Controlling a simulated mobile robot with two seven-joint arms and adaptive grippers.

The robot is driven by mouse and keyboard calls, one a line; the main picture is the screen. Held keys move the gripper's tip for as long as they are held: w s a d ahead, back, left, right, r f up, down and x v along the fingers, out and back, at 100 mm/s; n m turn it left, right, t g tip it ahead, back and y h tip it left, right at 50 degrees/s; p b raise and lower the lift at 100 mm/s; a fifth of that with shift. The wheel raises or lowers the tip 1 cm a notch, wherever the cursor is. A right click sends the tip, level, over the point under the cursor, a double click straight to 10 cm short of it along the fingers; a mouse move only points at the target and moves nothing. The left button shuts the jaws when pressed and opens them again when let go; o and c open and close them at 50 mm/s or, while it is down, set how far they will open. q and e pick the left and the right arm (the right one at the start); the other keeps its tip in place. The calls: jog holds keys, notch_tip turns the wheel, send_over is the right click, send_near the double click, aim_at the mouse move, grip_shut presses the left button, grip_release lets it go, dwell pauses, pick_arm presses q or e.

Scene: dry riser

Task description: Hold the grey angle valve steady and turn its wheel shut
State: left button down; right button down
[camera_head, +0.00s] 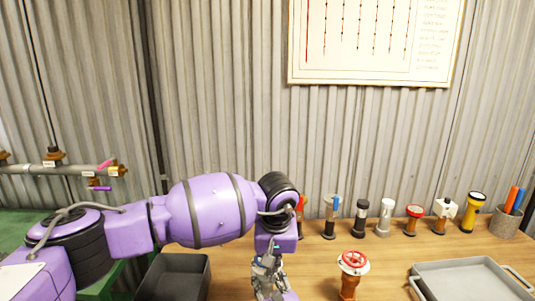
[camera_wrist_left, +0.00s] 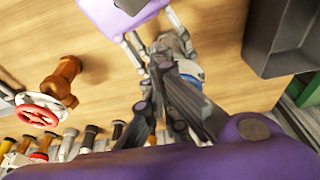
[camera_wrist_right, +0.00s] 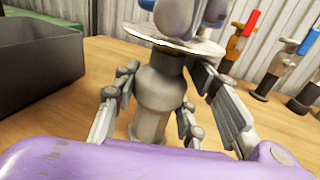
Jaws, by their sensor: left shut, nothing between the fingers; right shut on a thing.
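The grey angle valve (camera_wrist_right: 153,95) stands upright on the wooden table in the right wrist view. My right gripper (camera_wrist_right: 158,84) is shut on its body, with fingers on both sides. A white disc (camera_wrist_right: 172,40) tops the valve, with blue parts of the wheel (camera_wrist_right: 215,10) above it. My left gripper (camera_head: 265,268) points down over the valve in the head view and hides most of it. In the left wrist view my left gripper (camera_wrist_left: 172,68) is shut with nothing between its fingers, close by the wheel, which shows only as a blue patch (camera_wrist_left: 192,78).
An orange valve with a red wheel (camera_head: 352,264) stands right of the grippers. A dark bin (camera_head: 174,262) is on the left and a grey tray (camera_head: 470,280) on the right. Several valves and a flashlight-like yellow one (camera_head: 472,211) line the wall beside a pen cup (camera_head: 506,223).

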aim_at(258, 265)
pick_arm(q)
jog(key=shift+a+f, duration=0.15)
jog(key=shift+a, duration=0.3)
jog(key=shift+s+a, duration=0.1)
jog(key=shift+a, duration=0.6)
jog(key=shift+w+a+r, duration=0.2)
jog(key=shift+w+a, duration=0.05)
jog(key=shift+a, duration=0.45)
dwell(0.4)
jog(key=shift+s+a, duration=0.15)
jog(key=shift+s, duration=0.2)
jog(key=w+v, duration=0.1)
jog(key=v, duration=0.4)
jog(key=shift+r, duration=0.55)
